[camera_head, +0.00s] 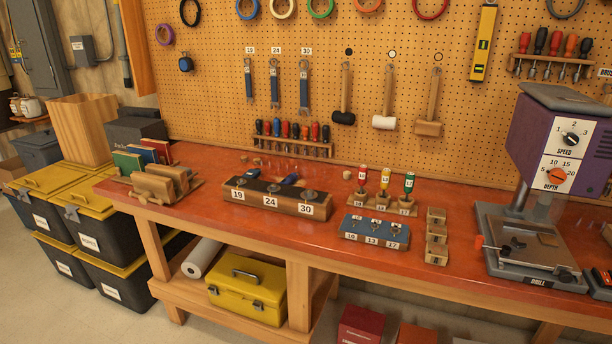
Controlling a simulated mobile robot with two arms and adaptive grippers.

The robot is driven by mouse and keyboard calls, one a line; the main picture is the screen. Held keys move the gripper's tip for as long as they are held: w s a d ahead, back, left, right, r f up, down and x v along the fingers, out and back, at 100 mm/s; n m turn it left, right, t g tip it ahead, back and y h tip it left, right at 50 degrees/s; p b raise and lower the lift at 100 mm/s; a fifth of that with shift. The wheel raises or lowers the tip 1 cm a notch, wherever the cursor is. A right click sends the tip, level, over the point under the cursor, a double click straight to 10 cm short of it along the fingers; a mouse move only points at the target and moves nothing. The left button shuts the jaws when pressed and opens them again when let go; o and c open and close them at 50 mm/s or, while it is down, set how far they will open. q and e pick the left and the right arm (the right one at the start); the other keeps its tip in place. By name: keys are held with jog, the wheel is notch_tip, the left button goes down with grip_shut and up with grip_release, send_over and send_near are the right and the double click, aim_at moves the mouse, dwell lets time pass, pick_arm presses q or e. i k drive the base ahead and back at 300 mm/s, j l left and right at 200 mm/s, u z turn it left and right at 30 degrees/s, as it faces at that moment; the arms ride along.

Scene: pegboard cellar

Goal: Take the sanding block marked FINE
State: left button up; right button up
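Three small wooden blocks stand in a row from back to front on the red bench, right of the blue bit holder: a back block (436,215), a middle block (436,233) and a front block (436,254). Each seems to have a small mark on its front face, too small to read. They may be the sanding blocks, but I cannot tell which one is marked FINE. Neither of my grippers is in view.
The drill press (530,262) stands right of the blocks. Left of them are the blue holder (374,232), a rack of coloured-handled tools (383,204) and a long wooden block numbered 19, 24, 30 (276,200). The red bench top (215,170) has free room at left.

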aim_at(254, 173)
jog(key=i+j+z, duration=0.1)
jog(key=j+z, duration=1.15)
jog(key=j, duration=0.15)
